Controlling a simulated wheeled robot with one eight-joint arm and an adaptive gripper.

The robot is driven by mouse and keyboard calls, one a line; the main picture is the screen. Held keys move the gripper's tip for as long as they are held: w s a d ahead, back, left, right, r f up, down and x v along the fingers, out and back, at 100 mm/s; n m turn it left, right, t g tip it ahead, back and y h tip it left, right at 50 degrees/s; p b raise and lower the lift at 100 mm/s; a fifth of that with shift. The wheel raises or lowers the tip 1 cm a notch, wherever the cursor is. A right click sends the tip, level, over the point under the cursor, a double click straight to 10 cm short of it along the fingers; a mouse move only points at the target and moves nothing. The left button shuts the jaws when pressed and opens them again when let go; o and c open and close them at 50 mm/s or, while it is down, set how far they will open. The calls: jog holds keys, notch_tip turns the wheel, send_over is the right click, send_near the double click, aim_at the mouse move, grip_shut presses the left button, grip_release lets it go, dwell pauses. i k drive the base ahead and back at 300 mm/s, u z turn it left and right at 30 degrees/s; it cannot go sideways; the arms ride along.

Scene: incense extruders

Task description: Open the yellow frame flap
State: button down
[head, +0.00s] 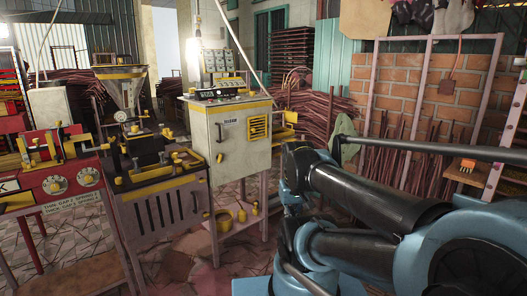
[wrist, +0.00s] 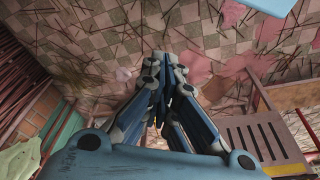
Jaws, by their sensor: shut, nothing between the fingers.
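A yellow-framed louvred panel (head: 259,128) is on the front of the cream control cabinet (head: 228,150) in the head view. It lies flat against the cabinet front and looks shut. I cannot tell for sure that it is the flap named in the task. A yellow bracket-like part (head: 288,128) shows just right of the cabinet. My gripper (wrist: 165,62) points down over the tiled floor in the wrist view. Its fingers are together and empty, touching nothing. My gripper is hidden in the head view.
A dark machine with a slotted front (head: 165,215) and a red machine (head: 62,185) stand left of the cabinet. A slotted grey panel (wrist: 255,138) is right of my gripper. Sticks litter the floor (wrist: 90,50). A metal rack frame (head: 372,85) stands at the right.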

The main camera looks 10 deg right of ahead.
aim_at(274, 144)
jog(key=z, duration=0.25)
jog(key=i, duration=1.15)
jog(key=z, duration=0.45)
